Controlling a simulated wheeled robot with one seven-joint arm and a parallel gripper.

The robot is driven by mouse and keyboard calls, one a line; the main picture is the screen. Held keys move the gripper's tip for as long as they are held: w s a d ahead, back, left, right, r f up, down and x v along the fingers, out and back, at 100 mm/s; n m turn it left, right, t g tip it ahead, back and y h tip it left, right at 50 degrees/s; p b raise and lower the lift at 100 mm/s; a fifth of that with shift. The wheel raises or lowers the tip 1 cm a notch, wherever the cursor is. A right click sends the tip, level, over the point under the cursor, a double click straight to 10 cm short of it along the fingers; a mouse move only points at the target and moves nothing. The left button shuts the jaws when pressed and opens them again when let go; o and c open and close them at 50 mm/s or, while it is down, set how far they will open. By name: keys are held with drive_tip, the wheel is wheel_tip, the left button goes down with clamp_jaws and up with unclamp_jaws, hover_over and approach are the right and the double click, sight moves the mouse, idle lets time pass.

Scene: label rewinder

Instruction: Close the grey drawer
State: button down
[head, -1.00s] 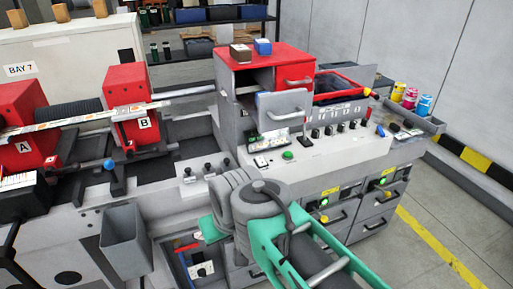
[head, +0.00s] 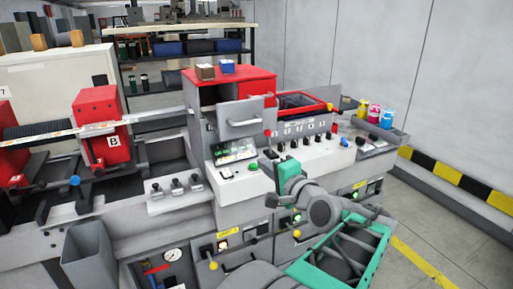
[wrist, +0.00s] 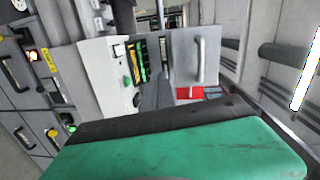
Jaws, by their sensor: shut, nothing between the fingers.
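The grey drawer (head: 241,113) is pulled out from the red-topped cabinet (head: 262,86). Its flat grey front, with a bar handle, faces me in the head view. In the wrist view the drawer front (wrist: 184,58) and its handle are upright, just above and right of the middle. In the head view my arm is below and right of the drawer, and the fingertips are hard to make out.
Below the drawer is a control panel with a green button (head: 254,165), knobs and a red-knobbed lever (head: 267,132). Two small boxes stand on the cabinet. Colourful bottles (head: 374,114) stand farther right.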

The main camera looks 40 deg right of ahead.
sight(252, 134)
drive_tip(key=s+d+r+m+t+h, duration=0.1)
drive_tip(key=s+d+r+m, duration=0.1)
drive_tip(key=s+d, duration=0.1)
drive_tip(key=p+x, duration=0.4)
drive_tip(key=x, duration=0.9)
drive_tip(key=shift+w+a+p, duration=0.1)
drive_tip(key=shift+w+p, duration=0.2)
drive_tip(key=shift+w, duration=0.15)
drive_tip(key=shift+w+f, duration=0.15)
drive_tip(key=shift+w, duration=0.05)
drive_tip(key=shift+w, duration=0.1)
